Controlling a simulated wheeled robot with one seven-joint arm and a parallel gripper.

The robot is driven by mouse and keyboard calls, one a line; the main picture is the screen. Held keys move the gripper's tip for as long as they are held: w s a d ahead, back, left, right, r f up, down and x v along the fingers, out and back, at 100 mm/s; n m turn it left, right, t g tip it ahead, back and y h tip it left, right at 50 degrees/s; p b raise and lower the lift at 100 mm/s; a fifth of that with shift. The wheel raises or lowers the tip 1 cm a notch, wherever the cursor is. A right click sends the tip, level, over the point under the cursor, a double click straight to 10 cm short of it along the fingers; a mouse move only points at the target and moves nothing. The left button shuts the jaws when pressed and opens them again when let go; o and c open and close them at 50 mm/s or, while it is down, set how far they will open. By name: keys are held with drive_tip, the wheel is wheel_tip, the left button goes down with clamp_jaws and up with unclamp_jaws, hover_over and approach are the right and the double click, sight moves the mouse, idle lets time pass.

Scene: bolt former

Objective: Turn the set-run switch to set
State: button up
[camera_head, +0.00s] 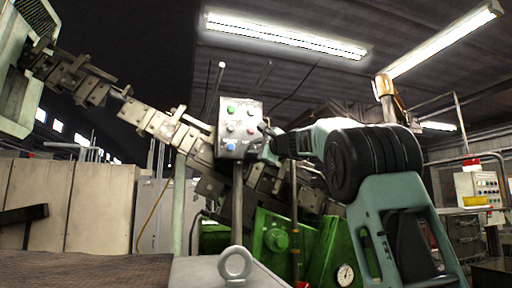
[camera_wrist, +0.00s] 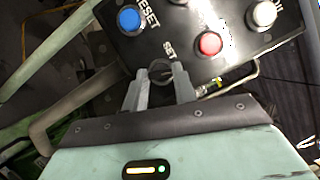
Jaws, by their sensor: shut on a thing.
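The control box (camera_head: 240,119) stands on a post in the middle of the head view, with several coloured buttons on its face. In the wrist view, its dark panel (camera_wrist: 128,50) fills the top, with a "SET" label next to the set-run switch (camera_wrist: 160,70). My gripper (camera_wrist: 161,74) is shut on this switch, one finger on each side. The switch's round rim shows between the fingertips, but its pointing direction cannot be told. In the head view my gripper (camera_head: 268,145) is at the box's right edge, and the switch is hidden there.
A blue reset button (camera_wrist: 129,18), a red button (camera_wrist: 209,44) and a white button (camera_wrist: 261,13) sit close around my fingers. Green machinery (camera_head: 270,240) stands below the box. A metal chute (camera_head: 150,118) passes behind it. A grey block with a ring (camera_head: 235,263) is in front.

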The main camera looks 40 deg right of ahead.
drive_tip(key=n, duration=0.2)
drive_tip(key=n+g+p, duration=0.1)
drive_tip(key=shift+r+n, duration=0.2)
drive_tip(key=shift+n, duration=0.2)
drive_tip(key=n+g+p, duration=0.1)
drive_tip(key=n+p, duration=0.1)
drive_tip(key=n, duration=0.1)
drive_tip(key=shift+r+g, duration=0.1)
drive_tip(key=shift+g, duration=0.3)
drive_tip(key=n+g+p, duration=0.1)
drive_tip(key=n+p, duration=0.1)
drive_tip(key=n, duration=0.1)
drive_tip(key=shift+a+g, duration=0.1)
drive_tip(key=shift+g, duration=0.2)
drive_tip(key=shift+n+h+p, duration=0.3)
drive_tip(key=shift+n+h, duration=0.2)
drive_tip(key=shift+n, duration=0.1)
drive_tip(key=o, duration=1)
drive_tip(key=b+v, duration=0.4)
drive_tip(key=v, duration=1.3)
drive_tip(key=shift+r, duration=0.35)
